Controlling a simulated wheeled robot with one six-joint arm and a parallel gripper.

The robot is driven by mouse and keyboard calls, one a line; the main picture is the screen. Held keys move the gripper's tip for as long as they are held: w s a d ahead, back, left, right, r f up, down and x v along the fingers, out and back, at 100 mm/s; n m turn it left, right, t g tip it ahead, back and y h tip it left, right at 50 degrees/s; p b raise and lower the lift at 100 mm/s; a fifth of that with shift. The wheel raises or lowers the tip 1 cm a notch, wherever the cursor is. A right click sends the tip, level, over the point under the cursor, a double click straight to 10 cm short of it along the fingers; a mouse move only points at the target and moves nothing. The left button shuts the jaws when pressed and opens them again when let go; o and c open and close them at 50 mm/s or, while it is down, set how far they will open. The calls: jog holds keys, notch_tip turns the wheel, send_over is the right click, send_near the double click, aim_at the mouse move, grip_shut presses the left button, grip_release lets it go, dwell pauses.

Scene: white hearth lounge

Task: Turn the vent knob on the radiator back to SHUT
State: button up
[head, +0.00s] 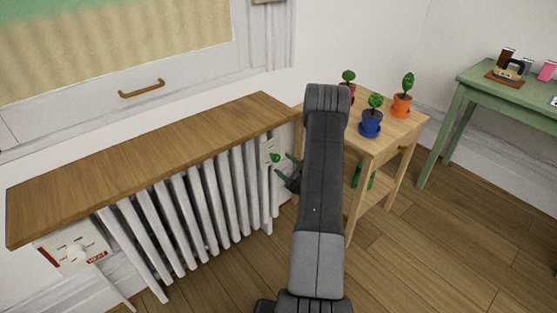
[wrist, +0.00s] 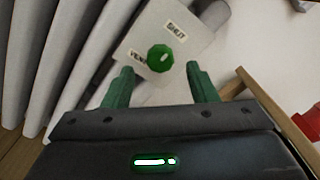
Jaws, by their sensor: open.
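The green vent knob (wrist: 160,58) sits on a pale plate (wrist: 197,45) at the radiator's right end. The plate carries a SHUT label at the knob's upper right and a VENT label at its left. A small pale mark on the knob slants up and right; I cannot tell exactly which label it points at. My gripper (wrist: 159,70) is open, its green fingertips on either side just short of the knob, with gaps on both sides. In the head view the knob (head: 275,157) shows just left of my gripper (head: 282,165); my arm hides part of that area.
The white radiator (head: 190,205) stands under a wooden shelf (head: 150,165). A wooden stand (head: 385,145) with potted plants is close at right. A green table (head: 500,95) stands farther right.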

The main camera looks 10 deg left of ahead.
aim_at(278, 160)
jog(key=v, duration=0.8)
jog(key=shift+s+d+p, duration=0.3)
jog(key=shift+p, duration=0.15)
jog(key=b+x, duration=0.2)
jog(key=x, duration=1.2)
jog(key=shift+d, duration=0.1)
